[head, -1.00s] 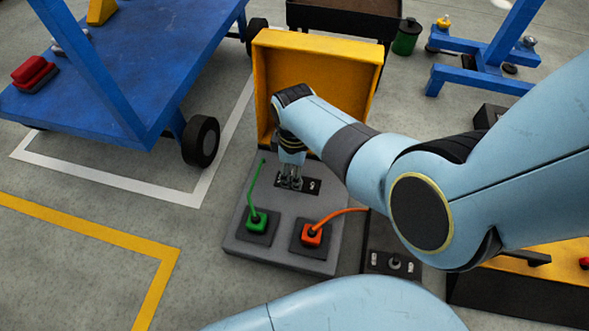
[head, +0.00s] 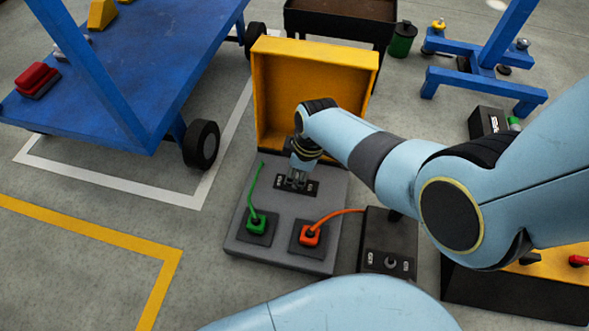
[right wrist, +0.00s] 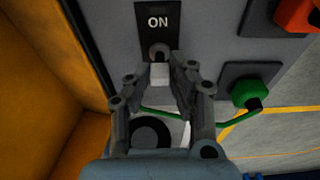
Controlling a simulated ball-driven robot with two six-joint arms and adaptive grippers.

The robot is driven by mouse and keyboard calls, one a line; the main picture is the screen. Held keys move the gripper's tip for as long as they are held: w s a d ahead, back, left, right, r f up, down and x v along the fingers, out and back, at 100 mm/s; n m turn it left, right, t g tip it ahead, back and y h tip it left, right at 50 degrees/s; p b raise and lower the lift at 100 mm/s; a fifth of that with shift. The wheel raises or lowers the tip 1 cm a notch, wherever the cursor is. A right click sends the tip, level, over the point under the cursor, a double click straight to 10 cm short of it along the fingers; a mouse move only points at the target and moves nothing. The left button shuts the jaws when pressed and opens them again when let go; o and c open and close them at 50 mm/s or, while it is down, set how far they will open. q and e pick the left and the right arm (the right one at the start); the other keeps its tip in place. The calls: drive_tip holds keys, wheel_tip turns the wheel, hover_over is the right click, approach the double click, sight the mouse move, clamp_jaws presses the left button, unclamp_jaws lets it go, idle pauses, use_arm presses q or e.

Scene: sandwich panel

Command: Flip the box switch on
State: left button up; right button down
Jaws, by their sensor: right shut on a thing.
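The grey panel (head: 288,234) lies on the floor in front of the yellow open box. Its dark switch plate (head: 313,188) has a pale mark near each end. My right gripper (head: 296,182) is over the middle of that plate and hides most of the switch. In the right wrist view, the gripper (right wrist: 160,75) is shut on the small switch lever (right wrist: 160,72), a pale block between the fingertips. The "ON" label (right wrist: 158,22) is just beyond the fingertips. The lever's exact tilt is hard to tell. My left gripper is not in view.
A green plug (head: 256,222) and an orange plug (head: 310,235) with cables stand at the panel's front. The yellow box (head: 318,75) rises close behind the gripper. A dark control box (head: 388,245) sits to the right, and a blue cart (head: 160,75) to the left.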

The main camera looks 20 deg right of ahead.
drive_tip(key=shift+s+d+t+y, duration=0.25)
drive_tip(key=shift+d+t+y, duration=0.2)
drive_tip(key=shift+y, duration=0.25)
drive_tip(key=shift+s+f+t, duration=0.1)
drive_tip(key=shift+f+t, duration=0.05)
drive_tip(key=shift+t, duration=0.1)
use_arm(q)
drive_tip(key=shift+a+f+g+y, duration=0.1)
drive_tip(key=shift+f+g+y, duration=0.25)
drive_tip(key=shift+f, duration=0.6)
use_arm(e)
drive_tip(key=shift+d+y, duration=0.1)
drive_tip(key=shift+y, duration=0.5)
drive_tip(key=c, duration=1.2)
unclamp_jaws()
wheel_tip(320, 180, up, 10)
